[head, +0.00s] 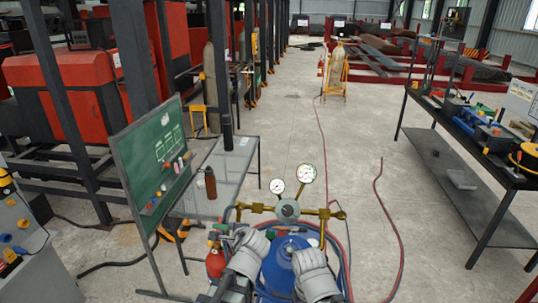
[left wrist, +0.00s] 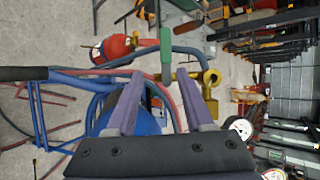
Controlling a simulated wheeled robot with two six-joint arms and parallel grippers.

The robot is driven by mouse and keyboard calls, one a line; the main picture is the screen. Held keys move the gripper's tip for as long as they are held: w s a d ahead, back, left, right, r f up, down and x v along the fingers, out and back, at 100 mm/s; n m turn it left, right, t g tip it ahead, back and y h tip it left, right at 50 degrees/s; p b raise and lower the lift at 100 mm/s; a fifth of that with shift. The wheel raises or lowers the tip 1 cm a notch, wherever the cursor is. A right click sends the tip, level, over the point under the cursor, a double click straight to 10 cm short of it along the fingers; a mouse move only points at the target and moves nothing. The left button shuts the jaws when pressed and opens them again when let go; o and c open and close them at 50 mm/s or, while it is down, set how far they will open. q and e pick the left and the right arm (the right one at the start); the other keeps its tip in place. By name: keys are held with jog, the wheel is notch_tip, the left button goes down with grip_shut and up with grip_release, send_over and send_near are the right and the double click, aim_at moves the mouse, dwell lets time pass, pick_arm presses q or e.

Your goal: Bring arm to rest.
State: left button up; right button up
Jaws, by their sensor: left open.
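My left gripper (left wrist: 160,88) is open in the left wrist view, with its two purple-grey fingers apart and nothing seen held between them. A blue cylinder (left wrist: 148,120) and red and teal hoses show behind the fingers.
A green board (head: 155,155) and small table (head: 225,175) stand left. A long workbench (head: 470,130) stands right.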

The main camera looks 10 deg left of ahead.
pick_arm(q)
jog(key=s+d+f+n+g+h+b, duration=0.2)
jog(key=s+d+f+n+g+b, duration=0.2)
jog(key=s+f, duration=0.5)
jog(key=s+d+f+n+g+h+b, duration=0.2)
jog(key=s+d+f+n+g+b, duration=0.2)
jog(key=s+d+f+n, duration=0.3)
jog(key=s+d+f+g, duration=0.1)
jog(key=s+f, duration=0.1)
jog(key=s, duration=0.1)
jog(key=shift+s+d+n+h, duration=0.25)
jog(key=shift+d+n+h, duration=0.05)
jog(key=shift+d, duration=0.05)
